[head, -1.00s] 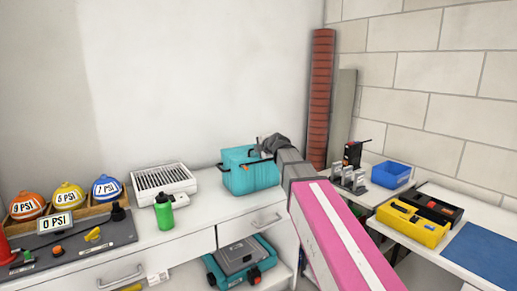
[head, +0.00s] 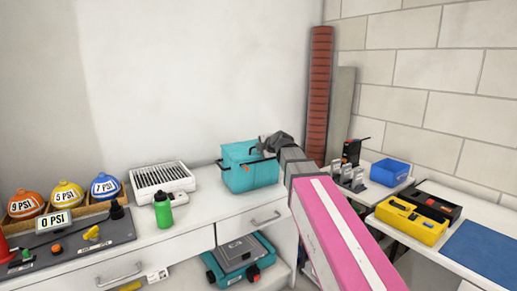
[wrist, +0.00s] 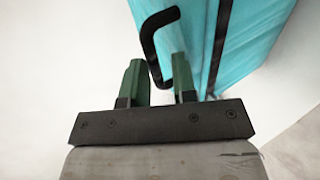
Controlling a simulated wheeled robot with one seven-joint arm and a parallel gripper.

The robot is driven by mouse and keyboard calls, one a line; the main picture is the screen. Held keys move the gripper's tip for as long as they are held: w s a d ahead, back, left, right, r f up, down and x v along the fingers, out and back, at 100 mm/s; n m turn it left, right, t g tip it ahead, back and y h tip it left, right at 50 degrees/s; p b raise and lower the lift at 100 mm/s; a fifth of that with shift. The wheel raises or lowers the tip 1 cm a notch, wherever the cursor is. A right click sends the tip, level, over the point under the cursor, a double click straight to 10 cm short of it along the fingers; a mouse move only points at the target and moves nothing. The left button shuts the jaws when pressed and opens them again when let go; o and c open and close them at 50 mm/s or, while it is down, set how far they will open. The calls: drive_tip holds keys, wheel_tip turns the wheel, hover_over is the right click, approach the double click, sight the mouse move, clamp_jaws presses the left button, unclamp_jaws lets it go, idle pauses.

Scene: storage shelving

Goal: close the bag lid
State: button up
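The teal bag (head: 246,177) stands upright on the white counter, with a dark strap or handle across its front. Its top (head: 238,149) shows at a shallow angle, and I cannot tell how far the lid stands open. My gripper (head: 268,146) is at the bag's upper right edge, partly covering it. In the wrist view my gripper (wrist: 160,85) has its two green fingers apart. A bent black handle (wrist: 150,45) on the teal bag (wrist: 260,45) reaches down between or just beyond the fingers. I cannot tell whether they touch it.
A white vented box (head: 162,180) and a green bottle (head: 163,211) stand left of the bag. A teal case (head: 241,258) sits on the shelf below. A blue bin (head: 391,172) and a yellow toolbox (head: 411,219) are on the right bench. The wall is close behind.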

drive_tip(key=v, duration=0.8)
drive_tip(key=shift+r, duration=0.2)
drive_tip(key=shift+f, duration=0.1)
drive_tip(key=s+d+f+m+g+h, duration=0.2)
drive_tip(key=s+d+f+m+g, duration=0.2)
drive_tip(key=f+m, duration=0.4)
drive_tip(key=s+d+f+m+g+h, duration=0.2)
drive_tip(key=s+d+f+m, duration=0.4)
drive_tip(key=f, duration=1.3)
drive_tip(key=s+d+f+m+g+h, duration=0.2)
drive_tip(key=s+d+f+m+g, duration=0.3)
drive_tip(key=s+f+m, duration=0.5)
wheel_tip(320, 180, down, 5)
drive_tip(key=shift+d+r+g+h, duration=0.1)
drive_tip(key=shift+d+g+h, duration=0.1)
drive_tip(key=shift+g+h, duration=0.1)
